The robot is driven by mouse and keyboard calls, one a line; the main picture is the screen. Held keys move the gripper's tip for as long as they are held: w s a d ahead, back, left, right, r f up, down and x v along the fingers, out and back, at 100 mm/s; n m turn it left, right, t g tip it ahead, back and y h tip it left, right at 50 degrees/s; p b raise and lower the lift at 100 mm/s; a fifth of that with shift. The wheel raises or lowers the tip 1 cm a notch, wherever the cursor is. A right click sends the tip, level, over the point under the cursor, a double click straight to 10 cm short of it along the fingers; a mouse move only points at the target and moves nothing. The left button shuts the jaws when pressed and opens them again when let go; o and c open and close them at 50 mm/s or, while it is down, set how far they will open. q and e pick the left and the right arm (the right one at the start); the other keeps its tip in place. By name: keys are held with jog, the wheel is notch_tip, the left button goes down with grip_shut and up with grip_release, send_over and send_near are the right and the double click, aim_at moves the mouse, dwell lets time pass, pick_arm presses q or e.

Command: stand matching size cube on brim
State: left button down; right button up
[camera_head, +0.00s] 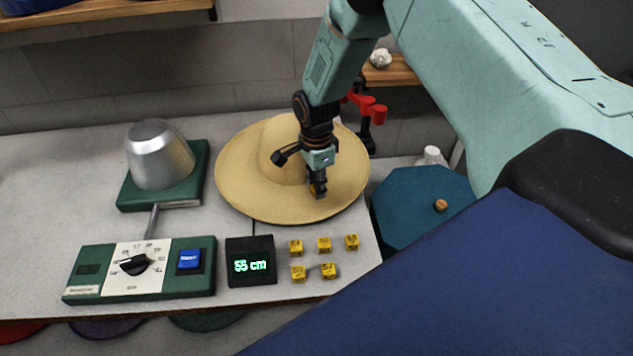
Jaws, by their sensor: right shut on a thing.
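The tan hat (245,175) lies on the table with its wide round brim spread out, and its crown is partly hidden behind my right arm. My right gripper (318,192) points down at the front part of the brim. It is shut on a small yellow cube, which the fingers mostly hide; I cannot tell whether the cube touches the brim. Several yellow cubes with dark marks too small to read, such as this one (324,244), stand in two rows on the table. The display (250,262) reads 55 cm in green. My left gripper is not in view.
A silver press head (160,155) stands on a green base at the left. The green control panel (90,272) has a black dial (135,265) and a blue button (189,259). A red clamp (372,109) is behind the hat. A teal octagonal stool (405,215) is at the right.

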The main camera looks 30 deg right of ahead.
jog(key=shift+s+d, duration=0.1)
jog(key=shift+s, duration=0.05)
jog(key=shift+f, duration=0.35)
jog(key=shift+f+b, duration=0.25)
jog(key=shift+b, duration=0.05)
jog(key=shift+f, duration=0.25)
dwell(0.4)
jog(key=o, duration=0.6)
jog(key=shift+o, duration=1.3)
notch_tip(320, 180, up, 12)
